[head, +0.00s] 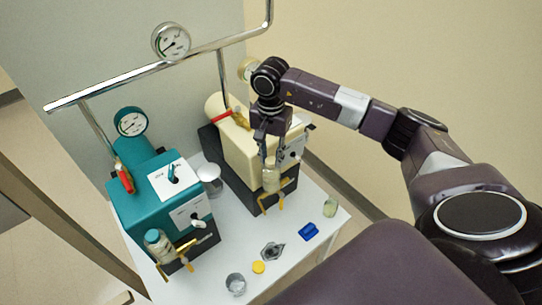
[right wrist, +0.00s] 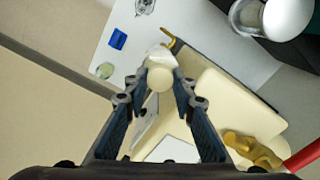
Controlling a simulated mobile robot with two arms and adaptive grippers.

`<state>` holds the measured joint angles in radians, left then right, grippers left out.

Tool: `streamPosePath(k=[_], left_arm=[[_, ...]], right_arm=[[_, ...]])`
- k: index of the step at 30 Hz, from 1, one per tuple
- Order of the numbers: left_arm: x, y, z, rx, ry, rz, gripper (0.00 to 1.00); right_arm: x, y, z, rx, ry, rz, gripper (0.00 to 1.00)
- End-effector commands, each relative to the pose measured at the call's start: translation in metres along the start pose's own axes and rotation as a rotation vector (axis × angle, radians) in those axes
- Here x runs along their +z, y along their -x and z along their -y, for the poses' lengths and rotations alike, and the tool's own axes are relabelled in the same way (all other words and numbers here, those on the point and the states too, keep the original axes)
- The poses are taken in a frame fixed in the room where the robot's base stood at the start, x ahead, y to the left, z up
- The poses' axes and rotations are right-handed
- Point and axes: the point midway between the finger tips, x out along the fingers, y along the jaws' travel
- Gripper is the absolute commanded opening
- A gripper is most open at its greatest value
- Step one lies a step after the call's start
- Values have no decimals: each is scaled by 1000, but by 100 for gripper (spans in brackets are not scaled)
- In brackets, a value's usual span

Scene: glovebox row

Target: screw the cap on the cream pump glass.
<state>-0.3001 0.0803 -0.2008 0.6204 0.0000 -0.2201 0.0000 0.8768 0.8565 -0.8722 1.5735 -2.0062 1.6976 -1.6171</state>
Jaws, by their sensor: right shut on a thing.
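The cream pump (head: 246,143) stands at the back right of the white table. Its glass (head: 271,181) sits at the pump's front, above a brass bracket. My right gripper (head: 271,158) points down over this glass. In the right wrist view its fingers (right wrist: 160,85) are shut on a round cream cap (right wrist: 160,78). The cap is at the top of the glass; the fingers hide the join, so I cannot tell whether it is seated. My left gripper is in neither view.
A teal pump (head: 150,200) with a capped glass (head: 156,243) stands at left. A silver dome (head: 209,177) is between the pumps. A yellow disc (head: 258,267), metal cup (head: 235,284), blue block (head: 309,231) and pale green jar (head: 330,206) lie in front. A pipe (head: 190,54) runs above.

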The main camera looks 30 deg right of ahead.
Motion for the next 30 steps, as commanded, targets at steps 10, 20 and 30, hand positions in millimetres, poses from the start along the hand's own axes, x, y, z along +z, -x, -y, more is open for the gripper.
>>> streamPosePath(k=[10,20,30], left_arm=[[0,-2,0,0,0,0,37],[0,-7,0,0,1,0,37],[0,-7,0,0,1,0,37]], right_arm=[[0,-1,0,0,0,0,17],[0,-4,0,0,0,0,17],[0,-4,0,0,0,0,17]])
